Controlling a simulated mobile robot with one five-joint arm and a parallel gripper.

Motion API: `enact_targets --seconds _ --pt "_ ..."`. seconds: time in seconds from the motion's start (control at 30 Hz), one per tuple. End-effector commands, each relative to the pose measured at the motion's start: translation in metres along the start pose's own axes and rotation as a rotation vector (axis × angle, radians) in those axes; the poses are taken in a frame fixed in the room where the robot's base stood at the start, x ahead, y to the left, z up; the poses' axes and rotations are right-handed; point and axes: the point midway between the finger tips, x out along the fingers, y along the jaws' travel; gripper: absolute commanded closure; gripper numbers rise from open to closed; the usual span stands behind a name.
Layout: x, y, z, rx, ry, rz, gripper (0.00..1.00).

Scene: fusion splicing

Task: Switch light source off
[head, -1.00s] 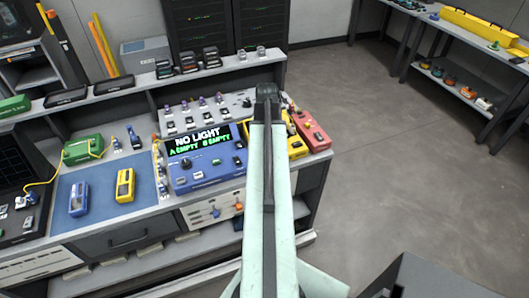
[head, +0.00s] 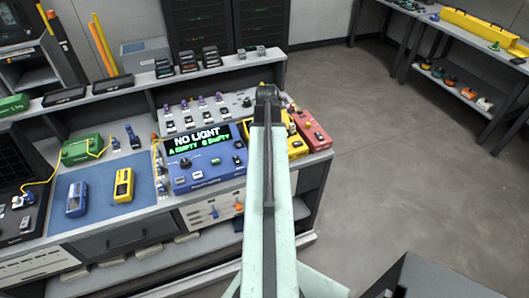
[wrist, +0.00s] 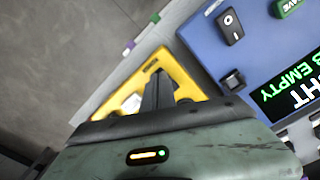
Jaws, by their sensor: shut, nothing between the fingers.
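A blue unit (head: 207,178) stands on the bench with a display (head: 198,142) reading NO LIGHT, A EMPTY, B EMPTY. In the wrist view, the unit's blue face (wrist: 205,45) is at upper right, with a black rocker switch (wrist: 231,26) marked with a line and a circle. I cannot tell which device is the light source. My gripper (wrist: 160,78) is shut and empty, over or in front of a yellow device (wrist: 185,75), beside the blue unit. In the head view my own arm hides the gripper and part of the yellow device (head: 297,146).
A red device (head: 314,132) stands at the bench's right end. A blue mat (head: 100,204) at left holds a small blue device (head: 76,199) and a small yellow one (head: 123,185). A green device (head: 80,150) is behind them. The floor (head: 390,160) to the right is open.

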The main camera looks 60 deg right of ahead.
Motion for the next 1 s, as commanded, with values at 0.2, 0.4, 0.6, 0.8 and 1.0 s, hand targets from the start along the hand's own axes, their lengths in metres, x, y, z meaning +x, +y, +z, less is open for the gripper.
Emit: enact_targets --seconds 0.2,0.4,0.6,0.8,1.0 --pt "-0.006 0.0 0.0 0.0 0.0 0.0 1.0" --pt "-0.026 0.0 0.0 0.0 0.0 0.0 1.0" --pt "-0.045 0.0 0.0 0.0 0.0 0.0 1.0" --pt "-0.063 0.0 0.0 0.001 0.0 0.0 1.0" --pt "-0.071 0.001 0.0 0.001 0.0 0.0 1.0"
